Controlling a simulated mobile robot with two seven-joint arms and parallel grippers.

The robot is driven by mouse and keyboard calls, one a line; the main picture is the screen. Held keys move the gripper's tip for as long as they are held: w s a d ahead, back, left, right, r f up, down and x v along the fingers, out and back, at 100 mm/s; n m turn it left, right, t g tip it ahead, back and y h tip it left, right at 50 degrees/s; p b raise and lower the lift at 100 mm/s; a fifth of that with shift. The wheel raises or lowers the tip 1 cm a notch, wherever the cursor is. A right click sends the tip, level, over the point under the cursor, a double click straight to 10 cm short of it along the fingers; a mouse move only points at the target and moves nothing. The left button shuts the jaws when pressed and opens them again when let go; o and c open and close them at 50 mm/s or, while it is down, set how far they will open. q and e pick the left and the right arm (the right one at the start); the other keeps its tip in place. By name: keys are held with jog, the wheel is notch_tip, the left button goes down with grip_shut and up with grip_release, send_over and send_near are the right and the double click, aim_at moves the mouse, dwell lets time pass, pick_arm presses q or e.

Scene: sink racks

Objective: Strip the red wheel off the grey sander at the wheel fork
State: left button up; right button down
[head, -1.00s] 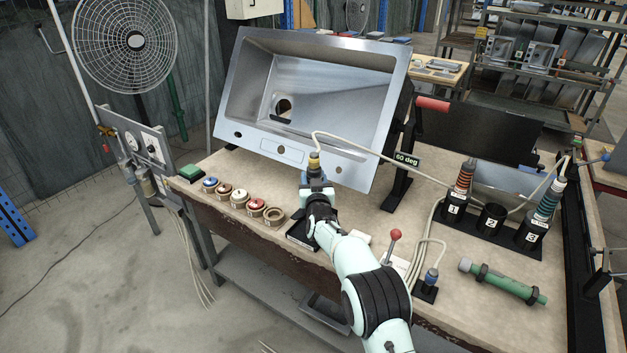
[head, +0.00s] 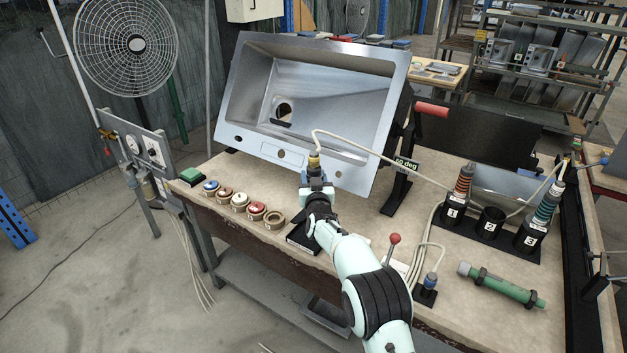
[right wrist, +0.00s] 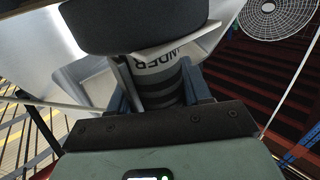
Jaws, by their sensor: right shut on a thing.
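My right gripper (head: 315,181) is shut on the sander (head: 314,161), above the front part of the bench. The sander's brass-coloured cord end points up in the head view. In the right wrist view the grey-and-black sander body (right wrist: 158,75), lettered "NDER", sits between the fingers, with a broad dark round head (right wrist: 130,25) beyond them. No red wheel shows on the sander in either view. A black block (head: 302,238), possibly the wheel fork, sits on the bench edge just below the gripper, partly hidden by my arm. My left gripper is out of view.
Cups with blue (head: 211,185), brown, white (head: 240,199) and red (head: 256,207) tops line the front edge, beside an open cup (head: 274,219). A tilted steel sink (head: 345,150) stands behind. Holder 2 (head: 490,225) is empty between two tools. A cord runs right from the sander.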

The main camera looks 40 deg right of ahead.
aim_at(314, 155)
jog(key=shift+r+p, duration=2.25)
jog(key=shift+r, duration=1.7)
